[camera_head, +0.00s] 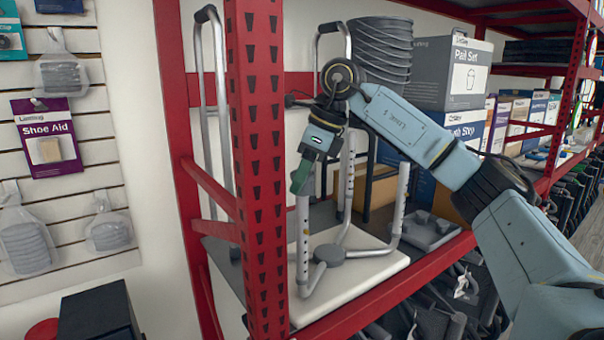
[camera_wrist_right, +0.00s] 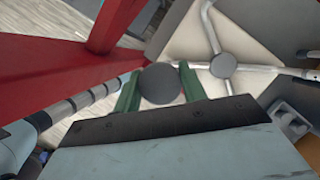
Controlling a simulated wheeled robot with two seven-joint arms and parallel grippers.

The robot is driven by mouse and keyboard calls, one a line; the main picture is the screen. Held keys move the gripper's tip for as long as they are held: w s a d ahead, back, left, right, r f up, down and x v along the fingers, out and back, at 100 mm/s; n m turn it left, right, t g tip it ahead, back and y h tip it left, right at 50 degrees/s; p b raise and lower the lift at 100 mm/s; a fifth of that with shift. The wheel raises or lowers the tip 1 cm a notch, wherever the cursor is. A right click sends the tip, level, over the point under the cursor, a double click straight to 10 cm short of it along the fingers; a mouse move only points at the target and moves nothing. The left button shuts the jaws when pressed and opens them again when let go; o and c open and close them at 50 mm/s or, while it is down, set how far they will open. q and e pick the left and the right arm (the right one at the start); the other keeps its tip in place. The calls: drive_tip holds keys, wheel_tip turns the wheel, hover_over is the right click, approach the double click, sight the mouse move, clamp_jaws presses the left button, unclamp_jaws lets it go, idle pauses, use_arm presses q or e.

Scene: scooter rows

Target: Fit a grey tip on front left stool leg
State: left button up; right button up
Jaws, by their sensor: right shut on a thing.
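A stool lies upside down on the shelf, its white seat (camera_head: 365,262) flat and its metal legs pointing up. The front left stool leg (camera_head: 303,240) stands beside the red post. My right gripper (camera_head: 299,184) is directly above the top of this leg, pointing down. In the right wrist view, its green fingers are shut on a round grey tip (camera_wrist_right: 162,84). The fingers hide the tip in the head view, and I cannot tell whether it touches the leg. The stool's grey hub (camera_wrist_right: 223,65) shows beyond the fingers. My left gripper is not in view.
A red shelf post (camera_head: 258,150) stands close to the left of the leg and gripper. A grey tray (camera_head: 432,232) lies right of the stool.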

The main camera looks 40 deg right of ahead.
drive_tip(key=shift+f, duration=0.3)
drive_tip(key=o, duration=1)
drive_tip(key=shift+r, duration=0.55)
drive_tip(key=p+v, duration=0.2)
drive_tip(key=v, duration=1)
drive_tip(key=shift+r, duration=0.1)
